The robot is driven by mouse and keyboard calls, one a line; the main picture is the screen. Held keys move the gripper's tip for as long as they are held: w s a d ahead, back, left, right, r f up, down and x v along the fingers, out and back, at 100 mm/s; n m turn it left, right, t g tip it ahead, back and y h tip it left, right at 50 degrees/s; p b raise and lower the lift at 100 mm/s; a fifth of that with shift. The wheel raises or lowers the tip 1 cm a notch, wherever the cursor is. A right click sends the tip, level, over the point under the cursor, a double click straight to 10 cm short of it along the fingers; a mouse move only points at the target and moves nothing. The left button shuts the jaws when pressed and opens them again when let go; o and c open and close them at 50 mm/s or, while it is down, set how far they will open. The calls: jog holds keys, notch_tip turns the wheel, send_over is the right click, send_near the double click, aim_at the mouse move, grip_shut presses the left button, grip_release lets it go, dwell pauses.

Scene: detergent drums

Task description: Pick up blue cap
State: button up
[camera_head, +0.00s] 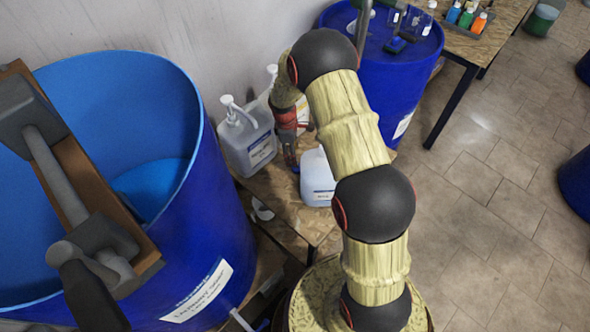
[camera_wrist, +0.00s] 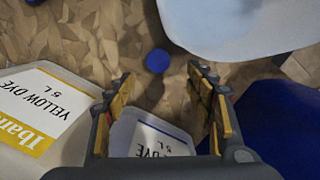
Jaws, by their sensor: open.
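The blue cap (camera_wrist: 157,60) is a small round blue disc lying on the brown wood-chip board (camera_wrist: 100,45) in the wrist view. My gripper (camera_wrist: 161,74) is open and empty, with one finger on each side of the picture. The cap shows between and just beyond the fingertips, apart from both. My gripper (camera_head: 290,155) points down over the wooden table (camera_head: 285,205) among the jugs in the head view. I cannot make out the cap for certain in the head view.
A yellow dye jug (camera_wrist: 45,110) and another dye jug (camera_wrist: 150,138) stand close by. A pale rounded body (camera_wrist: 245,22) lies at upper right. A pump jug (camera_head: 248,145) and a pale jug (camera_head: 318,182) flank my gripper. Large blue drums (camera_head: 215,225) (camera_head: 400,85) stand either side.

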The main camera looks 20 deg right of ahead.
notch_tip(320, 180, down, 3)
jog(key=shift+d+r+b, duration=0.1)
jog(key=shift+b, duration=0.25)
jog(key=f+b, duration=0.1)
jog(key=f, duration=0.3)
jog(key=f+b, duration=0.1)
jog(key=shift+s+d+f+b, duration=0.1)
jog(key=shift+d+f+b, duration=0.2)
jog(key=shift+d+f, duration=0.1)
jog(key=shift+r, duration=0.1)
jog(key=shift+c, duration=1.1)
jog(key=c, duration=0.6)
